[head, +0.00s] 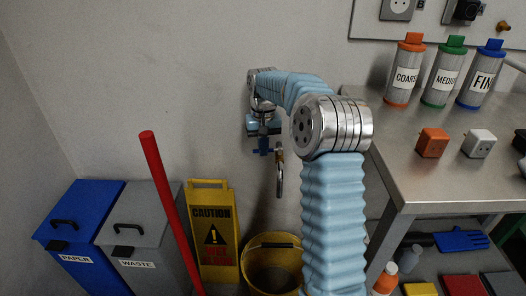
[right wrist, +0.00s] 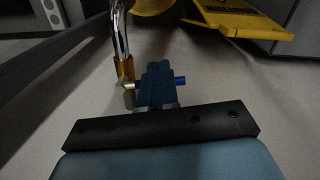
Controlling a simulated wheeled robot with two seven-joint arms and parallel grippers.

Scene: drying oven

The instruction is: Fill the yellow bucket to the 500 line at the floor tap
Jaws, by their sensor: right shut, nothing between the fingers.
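The yellow bucket (head: 258,244) stands upright on the floor below the tap. Its inside is partly visible; no 500 line or water level can be made out, and my right arm covers its right side. The tap (head: 279,175) has a chrome curved spout and a brass body, also seen in the right wrist view (right wrist: 121,38). No water stream shows. My right gripper (head: 263,147) is beside the tap body, its dark blue fingers (right wrist: 157,82) shut and empty. The tap's lever with a blue tip (right wrist: 180,80) lies right at the fingers; contact cannot be told. My left gripper is not in view.
A yellow caution sign (head: 212,226) stands left of the bucket, with a red pole (head: 167,200) beside it. Blue (head: 80,212) and grey (head: 144,226) bins are further left. A metal table (head: 450,185) with bottles stands at right.

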